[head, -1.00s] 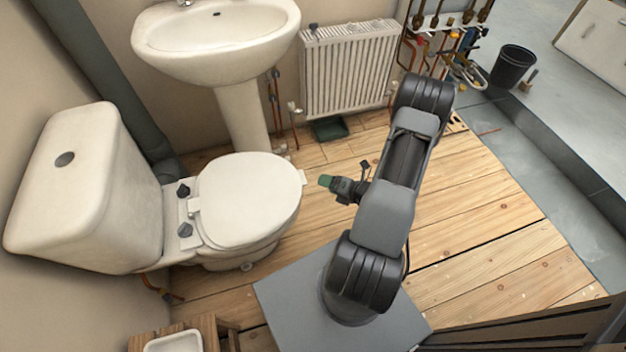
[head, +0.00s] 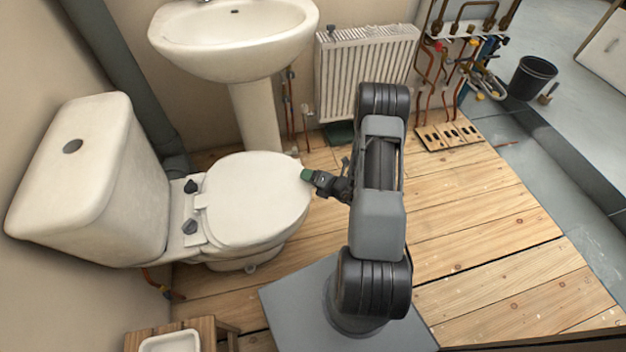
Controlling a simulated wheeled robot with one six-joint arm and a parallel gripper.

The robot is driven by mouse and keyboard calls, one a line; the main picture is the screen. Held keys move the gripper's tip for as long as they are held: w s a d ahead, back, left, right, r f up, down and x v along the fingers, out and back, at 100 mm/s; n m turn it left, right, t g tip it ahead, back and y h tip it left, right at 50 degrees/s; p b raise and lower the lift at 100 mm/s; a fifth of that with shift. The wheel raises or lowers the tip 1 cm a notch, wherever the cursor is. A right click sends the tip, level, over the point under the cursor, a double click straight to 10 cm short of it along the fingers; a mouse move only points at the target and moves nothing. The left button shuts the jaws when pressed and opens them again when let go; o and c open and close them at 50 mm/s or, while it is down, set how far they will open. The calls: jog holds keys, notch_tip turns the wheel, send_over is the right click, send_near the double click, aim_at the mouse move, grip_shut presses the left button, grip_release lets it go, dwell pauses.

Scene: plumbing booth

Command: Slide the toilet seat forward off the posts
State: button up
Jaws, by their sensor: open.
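The white toilet seat (head: 255,198) lies closed and flat on the toilet bowl (head: 230,262). Its rear hinge edge is beside two dark posts, the upper one (head: 191,186) and the lower one (head: 189,227), on the ledge in front of the cistern (head: 92,185). My gripper (head: 304,174), with green tips, is at the front right edge of the seat. It is open. The small tab seen earlier on the seat's front edge is largely hidden behind the gripper. I cannot tell whether the fingers touch the seat or stand around its edge.
A pedestal basin (head: 235,40) and a white radiator (head: 366,70) stand along the back wall. Copper pipes (head: 460,60) and a black bucket (head: 532,77) are at the upper right. A wooden stool with a white tray (head: 172,342) is at the lower left. The plank floor (head: 480,215) is clear at right.

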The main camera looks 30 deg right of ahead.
grip_shut()
dwell(0.8)
